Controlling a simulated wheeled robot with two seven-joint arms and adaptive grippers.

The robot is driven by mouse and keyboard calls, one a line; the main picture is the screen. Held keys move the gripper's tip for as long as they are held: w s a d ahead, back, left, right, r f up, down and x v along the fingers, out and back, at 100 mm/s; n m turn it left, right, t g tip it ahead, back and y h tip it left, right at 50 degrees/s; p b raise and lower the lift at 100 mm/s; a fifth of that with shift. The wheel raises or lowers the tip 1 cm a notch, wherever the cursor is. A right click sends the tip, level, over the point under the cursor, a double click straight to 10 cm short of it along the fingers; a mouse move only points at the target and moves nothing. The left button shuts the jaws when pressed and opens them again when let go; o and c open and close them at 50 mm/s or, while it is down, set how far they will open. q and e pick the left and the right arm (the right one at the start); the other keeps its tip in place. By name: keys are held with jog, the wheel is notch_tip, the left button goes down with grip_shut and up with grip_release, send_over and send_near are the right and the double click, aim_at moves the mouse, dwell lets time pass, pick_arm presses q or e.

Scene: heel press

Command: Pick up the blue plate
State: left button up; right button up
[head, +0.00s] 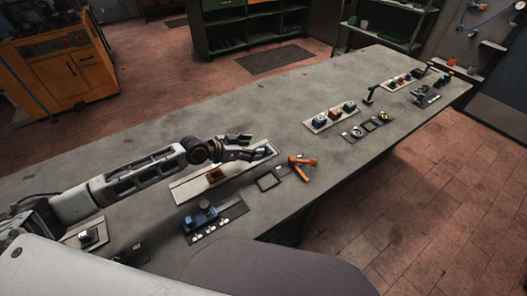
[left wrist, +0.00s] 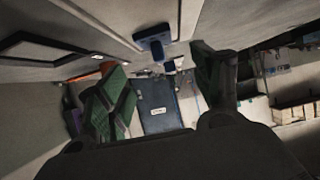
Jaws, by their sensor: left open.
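The blue plate (head: 266,150) is a small dark blue piece at the right end of a pale tray (head: 185,192) on the bench. My left gripper (head: 249,147) is open, low over that end of the tray, with its fingertips just left of the blue plate. In the left wrist view a blue piece (left wrist: 153,38), apparently the plate, lies on the pale surface above and beyond the gap between the green-padded fingers (left wrist: 165,90). The fingers look apart from it. My right gripper is not in view.
A brown-orange block (head: 215,176) sits on the same tray. An orange clamp-like tool (head: 302,164) and a dark frame (head: 268,182) lie to the right. A blue device (head: 202,217) stands nearer. The bench (head: 150,150) is bare behind the arm.

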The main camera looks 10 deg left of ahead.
aim_at(262, 147)
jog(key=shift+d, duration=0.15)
pick_arm(q)
jog(key=shift+w+d+f, duration=0.3)
jog(key=shift+w+d, duration=0.15)
jog(key=shift+x, duration=1)
jog(key=shift+w+d+f, duration=0.35)
jog(key=shift+w, duration=0.05)
jog(key=shift+w+d+f, duration=0.15)
jog(key=shift+f, duration=0.05)
jog(key=c, duration=1.3)
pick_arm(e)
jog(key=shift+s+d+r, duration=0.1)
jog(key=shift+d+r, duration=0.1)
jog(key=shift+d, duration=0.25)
